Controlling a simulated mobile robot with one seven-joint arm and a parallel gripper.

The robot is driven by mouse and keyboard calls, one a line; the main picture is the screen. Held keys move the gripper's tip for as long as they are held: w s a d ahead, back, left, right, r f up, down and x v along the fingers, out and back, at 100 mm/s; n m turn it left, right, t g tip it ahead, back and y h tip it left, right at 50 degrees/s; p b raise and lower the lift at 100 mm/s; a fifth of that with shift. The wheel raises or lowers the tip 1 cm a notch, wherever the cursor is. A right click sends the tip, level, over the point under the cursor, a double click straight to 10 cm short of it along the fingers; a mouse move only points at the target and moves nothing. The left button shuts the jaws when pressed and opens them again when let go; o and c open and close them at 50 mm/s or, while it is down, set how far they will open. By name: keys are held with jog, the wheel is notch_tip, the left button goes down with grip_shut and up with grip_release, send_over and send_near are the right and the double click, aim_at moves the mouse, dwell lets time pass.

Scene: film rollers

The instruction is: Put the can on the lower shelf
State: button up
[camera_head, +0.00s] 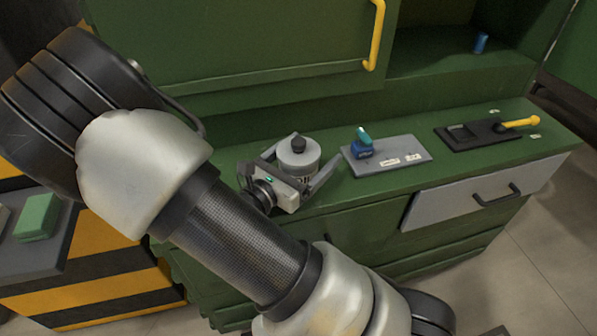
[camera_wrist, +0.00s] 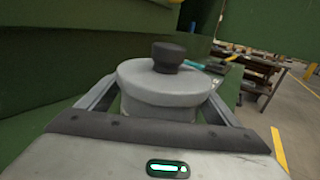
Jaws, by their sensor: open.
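The can (camera_head: 298,162) is a grey cylinder with a lid and a black knob, standing upright on the green bench top. My gripper (camera_head: 310,158) is open, with one finger on either side of the can. The wrist view shows the can (camera_wrist: 165,88) between the two spread fingers, with its lower part hidden by the gripper body. I cannot tell whether a finger touches it. A green shelf (camera_head: 440,62) is in the open cabinet section above the bench, at the upper right. I cannot tell whether this is the lower shelf.
A grey plate (camera_head: 410,153) with a blue bottle (camera_head: 361,147) lies right of the can. Further right is a black tool with a yellow handle (camera_head: 518,124). A small blue object (camera_head: 480,42) stands on the cabinet shelf. A green cabinet door with a yellow handle (camera_head: 376,35) hangs behind.

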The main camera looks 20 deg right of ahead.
jog(key=c, duration=1.3)
